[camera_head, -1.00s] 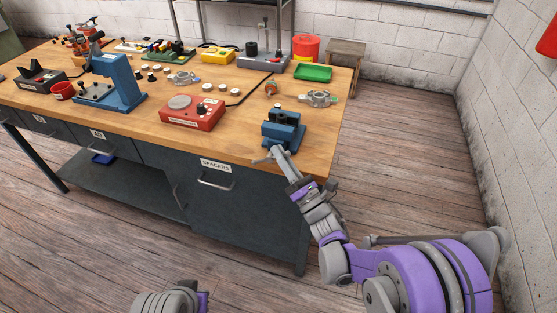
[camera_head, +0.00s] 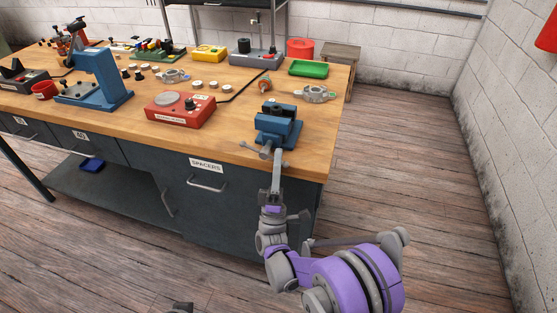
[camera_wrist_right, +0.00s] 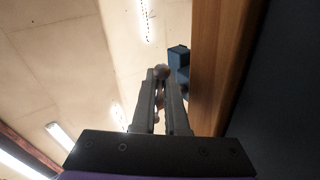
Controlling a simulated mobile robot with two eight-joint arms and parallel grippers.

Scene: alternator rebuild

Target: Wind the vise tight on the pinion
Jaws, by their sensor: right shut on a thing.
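The blue vise (camera_head: 280,128) stands at the front right corner of the wooden bench; its blue body also shows in the wrist view (camera_wrist_right: 178,56). Its grey handle bar (camera_head: 250,146) sticks out to the left at the vise's front, over the bench edge. My right gripper (camera_head: 277,154) reaches up to the vise front and is shut on the handle. In the wrist view a rounded handle end (camera_wrist_right: 161,72) sits between the fingertips. I cannot make out the pinion in the vise jaws.
A red box with a round plate (camera_head: 180,108) stands left of the vise. A silver housing (camera_head: 315,94) and green tray (camera_head: 308,68) lie behind it. A blue press (camera_head: 98,82) stands further left. The drawer front (camera_head: 205,195) lies below; floor at right is clear.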

